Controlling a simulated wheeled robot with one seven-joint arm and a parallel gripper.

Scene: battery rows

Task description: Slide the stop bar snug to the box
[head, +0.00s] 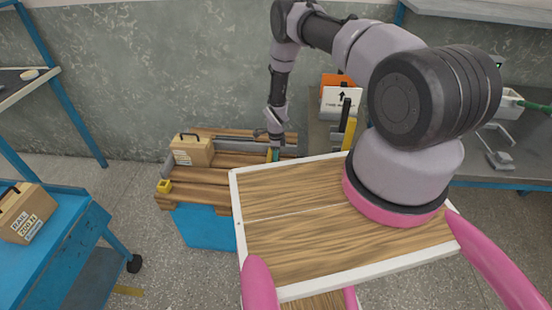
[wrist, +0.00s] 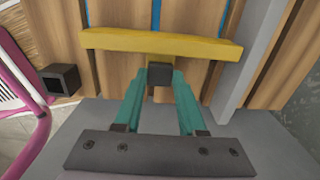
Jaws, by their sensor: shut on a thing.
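The stop bar (wrist: 160,43) is a yellow bar lying across the wooden slats in the wrist view. A dark square knob (wrist: 160,74) stands at its near side, between my teal fingertips. My gripper (wrist: 160,84) is shut on this knob. In the head view my gripper (head: 274,154) is low at the right end of the slatted bench, and the bar is mostly hidden there. The box (head: 192,151), light wood with a dark handle, stands upright at the bench's left back, well apart from my gripper. The wrist view does not show the box.
The slatted bench (head: 205,193) has bare slats between box and gripper. A small yellow block (head: 164,186) sits at its left front corner. A grey rail (wrist: 251,55) runs at right in the wrist view. Another box (head: 24,211) stands on a blue cart (head: 62,236).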

